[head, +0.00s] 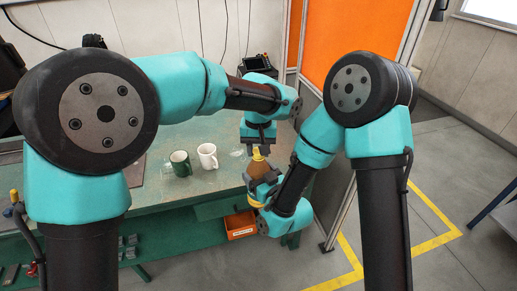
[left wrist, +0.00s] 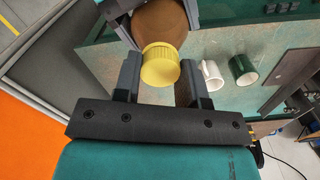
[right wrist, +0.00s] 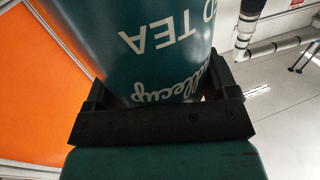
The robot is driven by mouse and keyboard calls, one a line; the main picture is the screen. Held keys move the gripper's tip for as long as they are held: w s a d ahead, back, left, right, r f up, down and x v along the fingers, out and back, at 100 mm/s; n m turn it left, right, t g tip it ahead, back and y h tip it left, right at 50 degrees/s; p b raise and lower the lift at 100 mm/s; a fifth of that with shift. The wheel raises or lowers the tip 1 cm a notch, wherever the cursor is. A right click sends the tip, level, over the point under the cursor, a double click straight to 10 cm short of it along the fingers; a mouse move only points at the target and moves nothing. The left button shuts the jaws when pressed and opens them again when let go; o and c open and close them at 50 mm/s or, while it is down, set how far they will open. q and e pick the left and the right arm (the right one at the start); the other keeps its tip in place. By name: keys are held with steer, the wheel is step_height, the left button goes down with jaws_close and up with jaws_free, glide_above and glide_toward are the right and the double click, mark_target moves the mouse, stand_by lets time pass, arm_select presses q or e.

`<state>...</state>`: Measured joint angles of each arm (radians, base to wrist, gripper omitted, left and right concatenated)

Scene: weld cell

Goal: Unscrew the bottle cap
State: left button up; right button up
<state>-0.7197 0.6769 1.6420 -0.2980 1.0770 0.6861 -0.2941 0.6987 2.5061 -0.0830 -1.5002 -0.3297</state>
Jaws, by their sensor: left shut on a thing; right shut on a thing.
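The bottle (head: 260,169) has a brown upper part and a yellow cap (head: 257,154). It stands roughly upright near the bench's right end. My right gripper (head: 262,184) is shut around its body from the side. In the right wrist view the teal label (right wrist: 150,45) with white lettering fills the space between the fingers. My left gripper (head: 259,149) points down from above and is shut on the cap. In the left wrist view the cap (left wrist: 159,66) sits between the two fingers, with the brown shoulder (left wrist: 160,22) behind it. The cap's threads are hidden.
A green mug (head: 180,164) and a white mug (head: 207,156) stand on the green bench (head: 160,203), left of the bottle. An orange bin (head: 240,225) sits below the bench top. An orange panel (head: 345,30) stands behind, close to both arms.

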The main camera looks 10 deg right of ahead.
arm_select(q)
steer(key=n, duration=1.7)
steer(key=shift+n, duration=0.3)
steer(key=shift+r, duration=0.6)
steer(key=shift+r, duration=0.35)
steer(key=shift+r, duration=0.2)
